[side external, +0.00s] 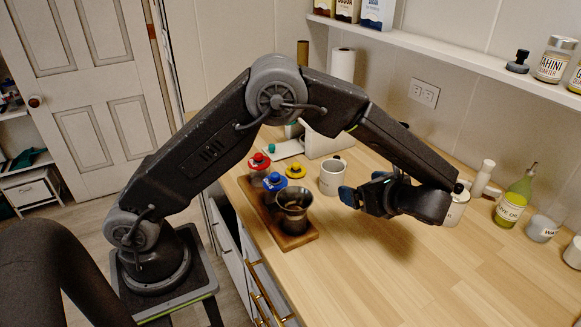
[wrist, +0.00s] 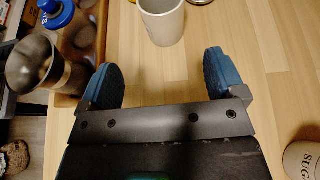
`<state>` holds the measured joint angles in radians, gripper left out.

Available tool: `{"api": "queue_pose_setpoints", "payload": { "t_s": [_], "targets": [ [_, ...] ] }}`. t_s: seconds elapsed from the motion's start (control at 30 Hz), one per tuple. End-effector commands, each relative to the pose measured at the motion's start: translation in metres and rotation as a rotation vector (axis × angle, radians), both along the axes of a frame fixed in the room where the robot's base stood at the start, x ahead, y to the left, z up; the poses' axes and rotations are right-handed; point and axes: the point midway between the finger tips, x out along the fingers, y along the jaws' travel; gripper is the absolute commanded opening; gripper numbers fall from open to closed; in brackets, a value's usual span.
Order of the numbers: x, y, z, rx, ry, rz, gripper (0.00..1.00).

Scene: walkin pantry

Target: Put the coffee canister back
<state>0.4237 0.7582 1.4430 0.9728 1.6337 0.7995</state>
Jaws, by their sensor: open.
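A white canister (side external: 331,179) with small dark lettering stands upright on the wooden counter, just left of my gripper (side external: 362,187); its lettering is too small to read, so I cannot be sure it is the coffee canister. In the wrist view a pale canister (wrist: 163,22) stands ahead of my gripper (wrist: 161,78), centred between the blue fingertips and apart from them. My gripper is open and empty, low over the counter. Another white canister (wrist: 303,160), lettered "SUG", is at the lower right of the wrist view; the arm partly hides a white container (side external: 456,208) in the side view.
A wooden tray (side external: 303,239) at the counter's front edge holds a metal cup (side external: 292,213) and jars with red, blue and yellow tops. An oil bottle (side external: 514,200) and small containers line the wall. A shelf (side external: 440,52) runs above. The counter's near right is clear.

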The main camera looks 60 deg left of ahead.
Motion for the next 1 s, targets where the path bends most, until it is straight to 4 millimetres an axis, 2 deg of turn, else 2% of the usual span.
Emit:
{"api": "queue_pose_setpoints", "payload": {
  "t_s": [0.17,0.3,0.5,0.8,1.0],
  "targets": [
    [-0.028,0.020,0.041,-0.188,-0.157,0.124,0.89],
    [-0.066,0.033,0.073,-0.391,-0.338,0.277,0.89],
    [-0.124,0.040,0.106,-0.666,-0.614,0.522,0.89],
    [-0.202,0.032,0.129,-1.046,-1.031,0.916,0.89],
    [-0.227,0.025,0.130,-1.206,-1.206,1.097,0.89]
  ]
}}
